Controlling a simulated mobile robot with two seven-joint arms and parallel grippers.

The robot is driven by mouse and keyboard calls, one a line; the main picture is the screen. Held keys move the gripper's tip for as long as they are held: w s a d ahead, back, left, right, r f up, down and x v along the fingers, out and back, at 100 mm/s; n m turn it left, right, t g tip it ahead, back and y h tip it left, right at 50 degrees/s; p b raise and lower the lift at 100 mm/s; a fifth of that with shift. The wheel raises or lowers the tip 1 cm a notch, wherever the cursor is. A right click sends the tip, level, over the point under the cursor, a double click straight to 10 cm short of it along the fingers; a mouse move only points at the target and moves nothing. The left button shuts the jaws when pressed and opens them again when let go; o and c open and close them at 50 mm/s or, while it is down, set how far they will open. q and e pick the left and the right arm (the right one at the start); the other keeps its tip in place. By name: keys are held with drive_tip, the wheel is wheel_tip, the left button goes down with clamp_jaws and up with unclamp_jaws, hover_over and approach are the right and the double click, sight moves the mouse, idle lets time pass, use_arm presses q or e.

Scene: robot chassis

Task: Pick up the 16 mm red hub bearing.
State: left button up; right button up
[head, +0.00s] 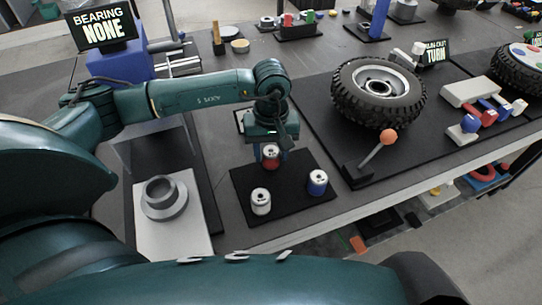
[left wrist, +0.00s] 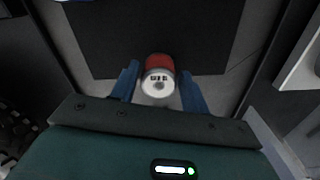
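The red hub bearing (head: 270,161) is a small cylinder with a red side and a pale top, at the back of a black mat (head: 285,208). It also shows in the left wrist view (left wrist: 159,64), with its pale labelled top facing the camera. My left gripper (head: 270,147) is right above it in the head view. In the left wrist view its two blue fingers (left wrist: 160,88) are open, one on each side of the bearing, with a gap on both sides. A white bearing (head: 261,203) and a blue bearing (head: 317,184) stand nearer on the mat. My right gripper is not in view.
A grey ring fixture (head: 164,198) sits on a pale plate to the left. A sign reading "BEARING NONE" (head: 102,25) stands at the back left. A tyred wheel (head: 378,93) and an orange-knobbed lever (head: 388,137) are to the right. The table's front edge is close to the mat.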

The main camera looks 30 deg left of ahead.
use_arm(q)
drive_tip(key=c, duration=0.7)
